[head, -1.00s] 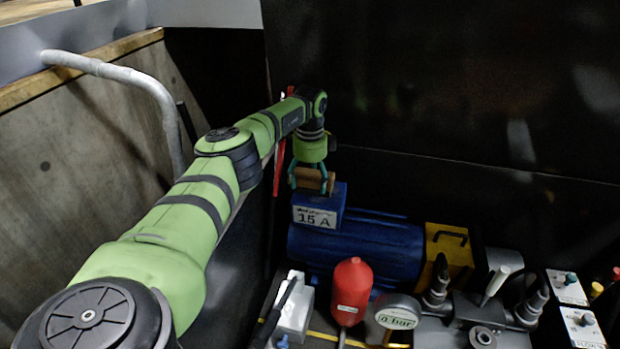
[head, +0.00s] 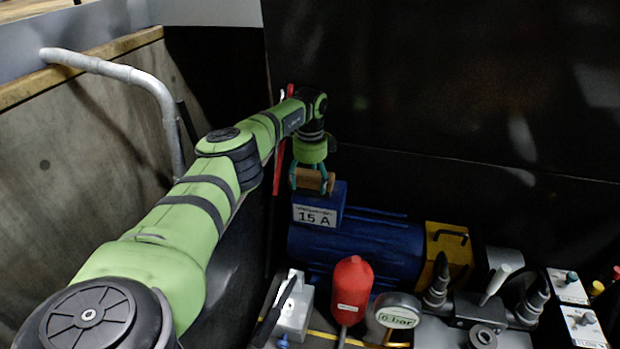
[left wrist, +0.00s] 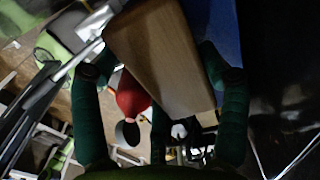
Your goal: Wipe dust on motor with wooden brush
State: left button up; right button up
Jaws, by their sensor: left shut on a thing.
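The blue motor (head: 355,248) lies behind the red bottle-shaped part, with a blue box labelled "15 A" (head: 318,208) on top at its left end. My left gripper (head: 310,184) is shut on the wooden brush (head: 314,180), at the top of the blue box. In the left wrist view the brush's wooden block (left wrist: 165,55) fills the space between the green fingers, with blue surface behind it. The bristles are hidden, and I cannot tell whether they touch the box. Dust is not clearly visible. My right gripper does not show.
A red bottle-shaped part (head: 351,284), a round gauge (head: 398,311) and grey valve fittings (head: 480,312) stand in front of the motor. A yellow plate (head: 447,250) is at its right end. A dark wall (head: 450,100) rises behind. A grey bent pipe (head: 150,85) stands left.

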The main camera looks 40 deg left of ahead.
pick_arm(q)
jog(key=shift+f, duration=0.7)
